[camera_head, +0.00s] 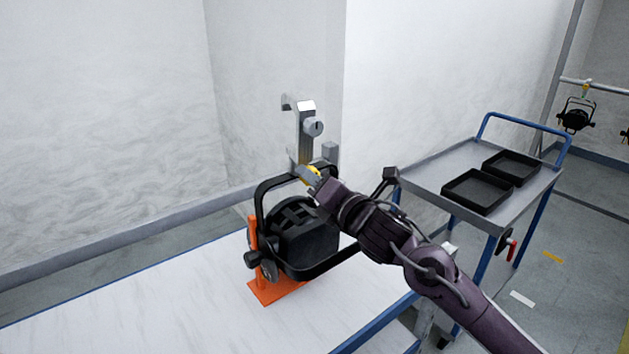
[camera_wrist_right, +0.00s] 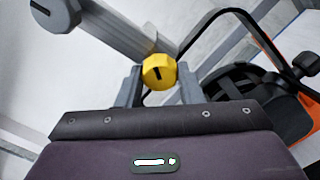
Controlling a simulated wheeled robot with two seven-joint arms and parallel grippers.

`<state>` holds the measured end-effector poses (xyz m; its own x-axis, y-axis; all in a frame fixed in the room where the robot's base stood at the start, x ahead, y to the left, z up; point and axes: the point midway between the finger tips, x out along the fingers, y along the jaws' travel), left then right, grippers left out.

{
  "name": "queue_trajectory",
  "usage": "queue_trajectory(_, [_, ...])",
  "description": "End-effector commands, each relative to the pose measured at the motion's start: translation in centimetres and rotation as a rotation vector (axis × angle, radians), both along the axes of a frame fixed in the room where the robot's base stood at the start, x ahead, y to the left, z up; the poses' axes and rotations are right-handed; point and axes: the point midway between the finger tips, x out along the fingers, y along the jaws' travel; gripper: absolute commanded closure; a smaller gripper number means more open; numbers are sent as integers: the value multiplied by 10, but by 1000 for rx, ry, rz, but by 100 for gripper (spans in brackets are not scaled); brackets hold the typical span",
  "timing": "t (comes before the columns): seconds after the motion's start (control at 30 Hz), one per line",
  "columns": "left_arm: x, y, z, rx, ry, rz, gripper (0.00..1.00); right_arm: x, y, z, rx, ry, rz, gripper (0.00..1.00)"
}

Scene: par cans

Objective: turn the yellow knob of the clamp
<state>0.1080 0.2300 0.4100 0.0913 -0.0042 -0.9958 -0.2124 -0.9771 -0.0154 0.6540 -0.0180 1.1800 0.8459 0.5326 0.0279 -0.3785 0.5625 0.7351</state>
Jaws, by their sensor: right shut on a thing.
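The clamp (camera_head: 305,130) is a grey metal piece above the black par can (camera_head: 302,237), joined to the can's black yoke. Its yellow knob (camera_wrist_right: 158,72) has a dark slot mark and sits between the two fingers of my right gripper (camera_wrist_right: 160,88). In the head view my right gripper (camera_head: 311,177) reaches the knob (camera_head: 314,171) from the lower right and is shut on it, hiding part of it. My left gripper is in neither view.
The can rests on an orange stand (camera_head: 276,291) on a white-topped table (camera_head: 130,310). A grey cart (camera_head: 425,168) with two black trays (camera_head: 478,190) stands at the right. A pale wall (camera_head: 280,70) is behind the clamp. Another par can (camera_head: 575,117) hangs from a rail far right.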

Motion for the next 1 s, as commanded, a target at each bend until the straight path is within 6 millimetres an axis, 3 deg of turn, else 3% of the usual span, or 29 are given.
queue_trajectory(0.03, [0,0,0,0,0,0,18,0,0,0,0,1,-1,90])
queue_trajectory(0.07, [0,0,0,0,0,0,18,0,0,0,0,1,-1,64])
queue_trajectory(0.2, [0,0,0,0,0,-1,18,0,0,0,-1,0,-1,46])
queue_trajectory(0.57, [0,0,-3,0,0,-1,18,-4,-3,-1,-2,-1,-1,44])
queue_trajectory(1.0, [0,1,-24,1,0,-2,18,-59,-38,-5,-4,0,-1,44])
